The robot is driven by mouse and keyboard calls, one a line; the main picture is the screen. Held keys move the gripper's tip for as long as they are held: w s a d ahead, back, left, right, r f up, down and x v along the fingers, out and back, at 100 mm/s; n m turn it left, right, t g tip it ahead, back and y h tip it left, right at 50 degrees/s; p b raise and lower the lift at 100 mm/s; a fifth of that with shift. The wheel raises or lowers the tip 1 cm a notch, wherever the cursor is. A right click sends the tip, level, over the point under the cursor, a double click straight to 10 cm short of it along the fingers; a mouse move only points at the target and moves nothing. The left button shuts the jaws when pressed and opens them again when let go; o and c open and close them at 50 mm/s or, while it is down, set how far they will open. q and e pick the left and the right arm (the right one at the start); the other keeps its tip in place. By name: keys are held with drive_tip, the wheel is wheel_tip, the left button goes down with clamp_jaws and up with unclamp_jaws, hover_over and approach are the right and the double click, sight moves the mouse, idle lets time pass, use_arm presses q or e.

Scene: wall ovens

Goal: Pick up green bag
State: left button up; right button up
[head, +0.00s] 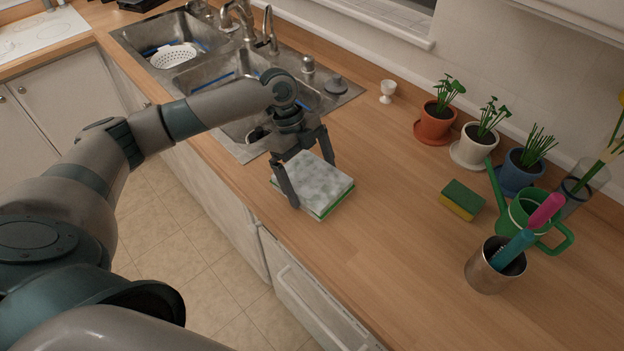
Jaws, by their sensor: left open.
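The green bag (322,187) appears to be the flat, pale grey-white packet with green edges lying on the wooden counter right of the sink. My left gripper (314,186) is over it, pointing down, with its fingers spread apart. One finger is at the packet's front left side and the other at its far side. I cannot tell whether the fingers touch it. The gripper hides part of the packet's left end. My right gripper is not in view.
A double sink (215,75) lies behind and left. A sponge (461,200), a green watering can (530,218), a metal cup (488,268) and several potted plants stand at the right. The counter (385,215) between is clear. A white egg cup (388,91) stands behind.

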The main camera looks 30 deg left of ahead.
sight(320, 183)
use_arm(q)
drive_tip(key=shift+f, duration=0.1)
drive_tip(key=shift+c, duration=0.3)
drive_tip(key=c, duration=1.1)
drive_tip(key=shift+r+b, duration=0.35)
drive_tip(key=shift+r, duration=0.2)
drive_tip(key=r, duration=0.1)
drive_tip(key=r+b, duration=0.1)
drive_tip(key=r, duration=0.1)
drive_tip(key=shift+d+r, duration=0.1)
drive_tip(key=shift+d, duration=0.25)
drive_tip(key=s+d+r+b, duration=0.3)
drive_tip(key=d+r, duration=0.3)
drive_tip(key=d, duration=0.4)
drive_tip(key=shift+d+r, duration=0.3)
drive_tip(key=shift+r, duration=0.1)
